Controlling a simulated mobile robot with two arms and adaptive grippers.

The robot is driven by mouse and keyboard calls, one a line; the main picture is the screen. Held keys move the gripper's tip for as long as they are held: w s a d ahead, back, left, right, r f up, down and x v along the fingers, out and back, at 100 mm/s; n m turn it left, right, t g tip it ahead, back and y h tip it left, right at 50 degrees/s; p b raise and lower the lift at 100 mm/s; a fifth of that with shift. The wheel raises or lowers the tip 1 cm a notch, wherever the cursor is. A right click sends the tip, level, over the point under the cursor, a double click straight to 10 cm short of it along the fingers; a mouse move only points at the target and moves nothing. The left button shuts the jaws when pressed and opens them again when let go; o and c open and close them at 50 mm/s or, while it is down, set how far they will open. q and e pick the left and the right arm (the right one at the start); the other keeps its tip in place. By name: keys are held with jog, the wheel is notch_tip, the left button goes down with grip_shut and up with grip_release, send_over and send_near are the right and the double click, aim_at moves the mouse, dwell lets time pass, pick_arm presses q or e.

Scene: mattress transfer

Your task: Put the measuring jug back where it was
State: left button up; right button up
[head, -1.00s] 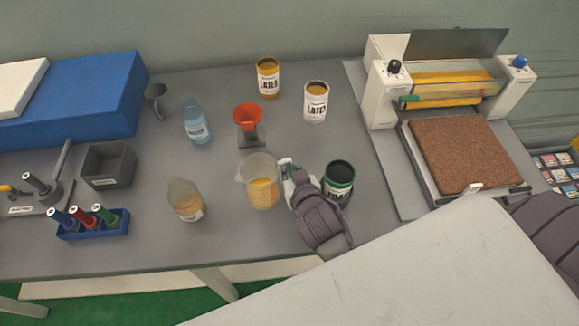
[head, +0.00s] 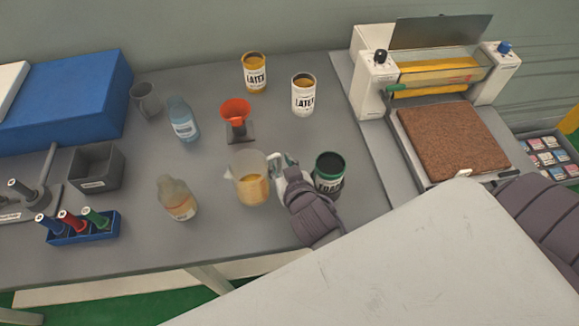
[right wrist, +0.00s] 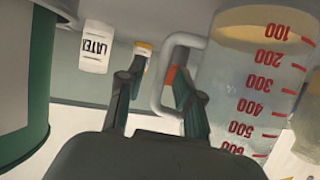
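The clear measuring jug (head: 249,182) with amber liquid stands on the grey table, left of the green-and-black tin. Its pale handle (head: 274,163) faces right. My right gripper (head: 281,172) is at the handle. In the right wrist view the fingers (right wrist: 162,95) are spread, with the handle's upright bar (right wrist: 156,85) between them and a gap visible. One finger overlaps the handle's loop. The jug (right wrist: 255,85) shows red graduations there. My left gripper is not in view.
The dark green tin (head: 329,174) is close to the right of my gripper. An orange funnel (head: 235,112) on a stand is behind the jug; a bottle (head: 177,199) is left. Two latex tins (head: 255,73) (head: 303,96) stand farther back. Table front of the jug is clear.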

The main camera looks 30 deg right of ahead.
jog(key=b+v, duration=0.1)
jog(key=v, duration=0.9)
jog(key=shift+s+r+b, duration=0.25)
jog(key=shift+s+b, duration=0.05)
jog(key=shift+s, duration=0.05)
